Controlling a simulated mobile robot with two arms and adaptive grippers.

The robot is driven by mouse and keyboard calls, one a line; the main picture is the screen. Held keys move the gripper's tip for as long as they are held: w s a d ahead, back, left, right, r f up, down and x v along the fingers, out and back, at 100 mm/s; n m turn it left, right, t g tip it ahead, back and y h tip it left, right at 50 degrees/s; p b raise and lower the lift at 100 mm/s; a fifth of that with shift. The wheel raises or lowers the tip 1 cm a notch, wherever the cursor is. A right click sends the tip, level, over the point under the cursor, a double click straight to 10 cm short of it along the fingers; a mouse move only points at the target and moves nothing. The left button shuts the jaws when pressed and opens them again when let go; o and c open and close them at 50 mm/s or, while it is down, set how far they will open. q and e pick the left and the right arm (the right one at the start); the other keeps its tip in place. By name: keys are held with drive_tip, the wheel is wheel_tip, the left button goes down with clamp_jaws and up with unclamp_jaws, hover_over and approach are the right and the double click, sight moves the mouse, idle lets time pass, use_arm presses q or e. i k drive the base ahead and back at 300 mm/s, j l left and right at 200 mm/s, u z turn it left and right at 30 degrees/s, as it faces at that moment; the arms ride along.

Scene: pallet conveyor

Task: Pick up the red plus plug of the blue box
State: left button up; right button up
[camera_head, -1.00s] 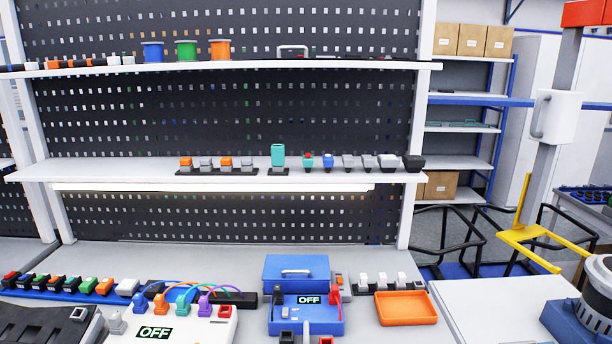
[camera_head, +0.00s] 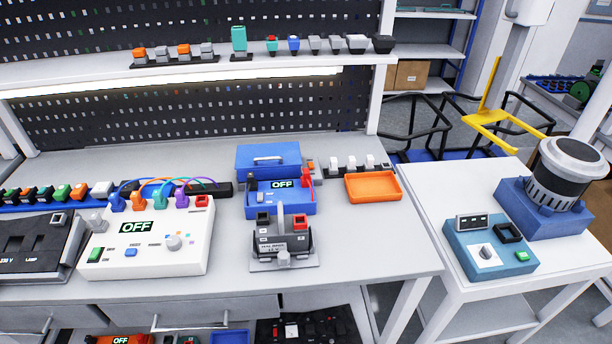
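The blue box (camera_head: 285,207) stands on the workbench near the middle, with a display reading OFF on it. A red plug (camera_head: 307,178) stands upright at its right side; I take this for the red plus plug. A dark plug (camera_head: 252,187) is at the left side of the box. A blue case with a handle (camera_head: 268,160) sits directly behind the box. Neither of my grippers is in view.
A grey device (camera_head: 284,250) with a black and a red socket stands close in front of the blue box. An orange tray (camera_head: 373,187) lies to the right. A white panel with colored plugs (camera_head: 160,260) is to the left. Shelves rise behind.

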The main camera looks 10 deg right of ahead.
sight(306, 171)
drive_tip(key=l+u, duration=0.55)
drive_tip(key=u, duration=0.15)
drive_tip(key=l+u, duration=0.35)
drive_tip(key=j, duration=0.1)
